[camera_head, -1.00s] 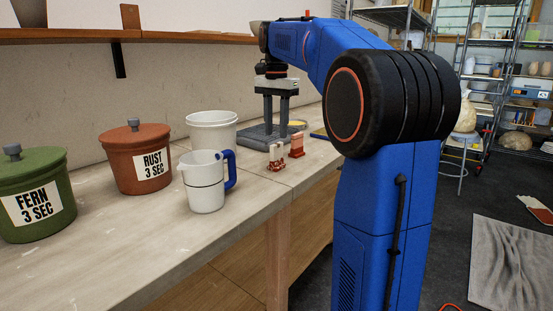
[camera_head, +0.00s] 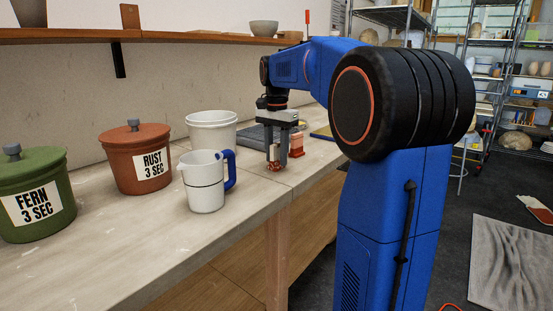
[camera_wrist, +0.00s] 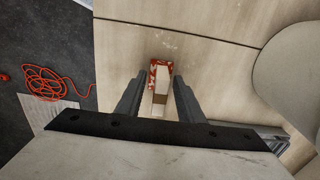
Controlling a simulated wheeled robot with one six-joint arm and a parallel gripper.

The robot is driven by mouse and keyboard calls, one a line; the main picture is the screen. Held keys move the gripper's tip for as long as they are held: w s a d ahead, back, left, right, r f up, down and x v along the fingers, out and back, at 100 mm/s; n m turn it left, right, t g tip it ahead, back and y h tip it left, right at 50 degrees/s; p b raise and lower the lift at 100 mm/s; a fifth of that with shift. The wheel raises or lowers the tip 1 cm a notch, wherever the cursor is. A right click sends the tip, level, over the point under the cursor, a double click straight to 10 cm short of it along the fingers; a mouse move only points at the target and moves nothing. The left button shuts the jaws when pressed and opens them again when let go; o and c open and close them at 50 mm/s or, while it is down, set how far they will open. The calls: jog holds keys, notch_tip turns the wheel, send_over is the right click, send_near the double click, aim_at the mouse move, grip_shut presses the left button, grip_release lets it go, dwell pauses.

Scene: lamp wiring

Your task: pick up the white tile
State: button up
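In the wrist view the white tile (camera_wrist: 160,92) stands in a red-and-white mottled base (camera_wrist: 152,74) on the worktop. It lies between the two fingers of my gripper (camera_wrist: 159,76), with a gap on each side. My gripper is open and points down around the tile. In the head view my gripper (camera_head: 277,166) is low over the bench. The fingers hide most of the tile there, and only the mottled base (camera_head: 274,168) shows at their tips.
A rust-red tile (camera_head: 296,148) stands just right of my gripper. A grey tray (camera_head: 252,138) lies behind. To the left are a white jug (camera_head: 205,190) with a blue handle, a white bucket (camera_head: 211,130), a rust pot (camera_head: 135,165) and a green pot (camera_head: 35,190).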

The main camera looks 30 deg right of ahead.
grip_shut()
jog(key=shift+r, duration=0.1)
